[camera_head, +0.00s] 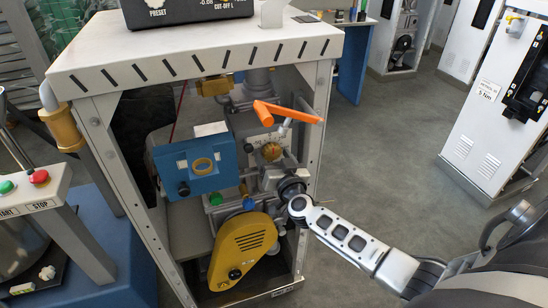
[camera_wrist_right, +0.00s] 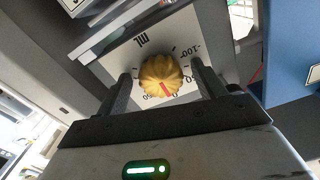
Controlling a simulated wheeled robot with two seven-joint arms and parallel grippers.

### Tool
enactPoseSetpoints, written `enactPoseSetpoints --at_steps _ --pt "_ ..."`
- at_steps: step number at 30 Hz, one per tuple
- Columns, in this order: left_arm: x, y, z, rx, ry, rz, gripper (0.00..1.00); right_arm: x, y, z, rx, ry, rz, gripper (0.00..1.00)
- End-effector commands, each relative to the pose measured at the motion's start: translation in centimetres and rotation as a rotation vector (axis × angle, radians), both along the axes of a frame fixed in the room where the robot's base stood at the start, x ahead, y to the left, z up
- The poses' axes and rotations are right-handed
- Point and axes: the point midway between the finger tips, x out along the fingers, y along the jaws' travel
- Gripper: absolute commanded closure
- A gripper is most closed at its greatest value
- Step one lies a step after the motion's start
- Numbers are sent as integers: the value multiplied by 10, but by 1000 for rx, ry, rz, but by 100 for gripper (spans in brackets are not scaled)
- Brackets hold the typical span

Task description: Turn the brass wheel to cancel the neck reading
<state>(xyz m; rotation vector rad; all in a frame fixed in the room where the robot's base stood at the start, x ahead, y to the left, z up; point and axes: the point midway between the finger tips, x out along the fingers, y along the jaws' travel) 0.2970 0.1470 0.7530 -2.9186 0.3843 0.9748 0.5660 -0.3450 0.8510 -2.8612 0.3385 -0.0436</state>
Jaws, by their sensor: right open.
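The brass wheel (camera_head: 271,152) is a small ribbed knob on a grey plate inside the dispenser frame. In the right wrist view the brass wheel (camera_wrist_right: 160,75) sits on a white dial plate (camera_wrist_right: 122,58) marked "mL", with numbers around it. A red mark shows at its lower edge, near some partly hidden digits. My right gripper (camera_head: 277,165) reaches in from the right, just below the wheel. In the wrist view its two dark fingers (camera_wrist_right: 161,70) stand apart on either side of the wheel, with a visible gap on each side. My left gripper is out of view.
An orange lever handle (camera_head: 287,112) hangs just above the wheel. A blue box (camera_head: 194,165) is to its left and a yellow guard (camera_head: 243,250) below. The frame's white top (camera_head: 195,65) and right post (camera_head: 315,130) enclose the space. Open floor lies to the right.

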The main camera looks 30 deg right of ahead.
Motion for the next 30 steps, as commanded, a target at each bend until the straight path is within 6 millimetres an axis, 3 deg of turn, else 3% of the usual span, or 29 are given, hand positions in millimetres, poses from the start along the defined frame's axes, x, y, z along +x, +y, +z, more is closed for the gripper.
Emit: enactPoseSetpoints --at_steps 1,5,6,17,30 --pt "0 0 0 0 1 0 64 0 0 0 0 0 0 36" --pt "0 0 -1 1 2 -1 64 0 0 0 0 0 0 72" --pt "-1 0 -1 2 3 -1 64 0 0 0 0 -1 0 76" --pt "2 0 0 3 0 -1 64 0 0 0 45 -11 -1 75" --pt "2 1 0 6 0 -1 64 0 1 1 366 -88 -2 75"
